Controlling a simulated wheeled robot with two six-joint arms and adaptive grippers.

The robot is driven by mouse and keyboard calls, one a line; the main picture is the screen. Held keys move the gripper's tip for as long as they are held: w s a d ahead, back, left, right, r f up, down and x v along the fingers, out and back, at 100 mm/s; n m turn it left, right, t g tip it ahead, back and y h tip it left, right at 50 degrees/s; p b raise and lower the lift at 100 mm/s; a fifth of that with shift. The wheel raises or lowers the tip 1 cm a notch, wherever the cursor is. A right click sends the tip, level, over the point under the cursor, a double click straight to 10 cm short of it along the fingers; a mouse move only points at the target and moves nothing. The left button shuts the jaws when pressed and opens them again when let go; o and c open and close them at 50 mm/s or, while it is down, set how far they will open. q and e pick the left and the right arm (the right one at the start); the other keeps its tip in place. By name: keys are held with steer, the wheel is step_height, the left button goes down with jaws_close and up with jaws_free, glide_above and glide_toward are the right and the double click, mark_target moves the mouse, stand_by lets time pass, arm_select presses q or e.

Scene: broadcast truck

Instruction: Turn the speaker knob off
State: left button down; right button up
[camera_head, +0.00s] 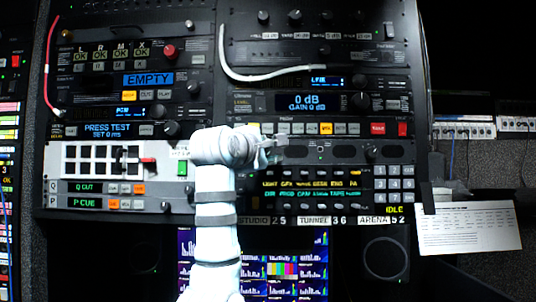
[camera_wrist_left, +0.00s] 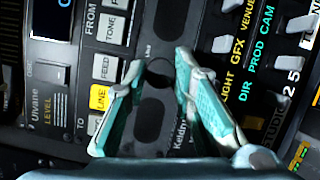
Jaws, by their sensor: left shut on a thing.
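The speaker panel (camera_wrist_left: 165,22) has dark oval grilles with a round black knob (camera_wrist_left: 160,75) between them. My left gripper (camera_wrist_left: 160,66) has its pale teal fingers on either side of the knob and is shut on it. In the head view my left gripper (camera_head: 272,148) reaches the front of the rack, with the speaker panel (camera_head: 297,152) around it; there the gripper hides the knob. I cannot read any pointer mark on the knob. My right gripper is not in view.
A row of buttons, including a yellow LINE button (camera_wrist_left: 99,97), runs close beside the speaker panel. Labelled toggle switches (camera_head: 313,184) sit just below it. A white paper sheet (camera_head: 468,228) hangs at the right.

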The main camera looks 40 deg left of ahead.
arm_select(q)
steer(key=c, duration=1.3)
jaws_free()
steer(key=shift+c, duration=0.2)
steer(key=v, duration=1.2)
steer(key=shift+w, duration=0.15)
